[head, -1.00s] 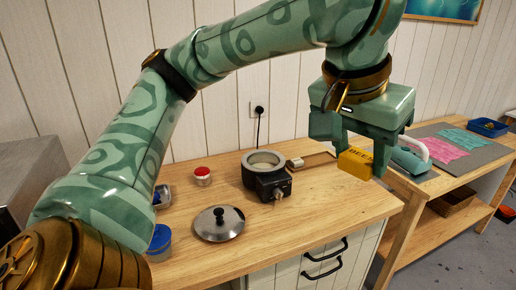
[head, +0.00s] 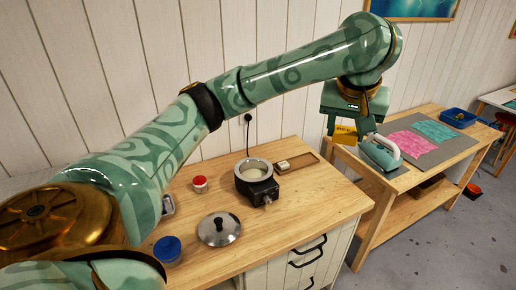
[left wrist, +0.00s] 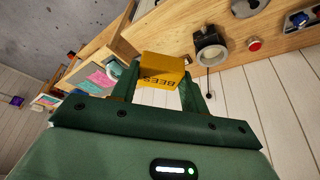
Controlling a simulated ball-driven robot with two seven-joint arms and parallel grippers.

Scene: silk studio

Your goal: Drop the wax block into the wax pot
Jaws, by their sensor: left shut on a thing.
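My left gripper (head: 347,128) is shut on the yellow wax block (head: 343,134) and holds it in the air, to the right of the counter with the pot. The block, with dark lettering, also shows between the fingers in the left wrist view (left wrist: 162,70). My right gripper is not in view.
An iron (head: 380,152) and dyed cloths (head: 412,143) lie on the second table, close to the gripper.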

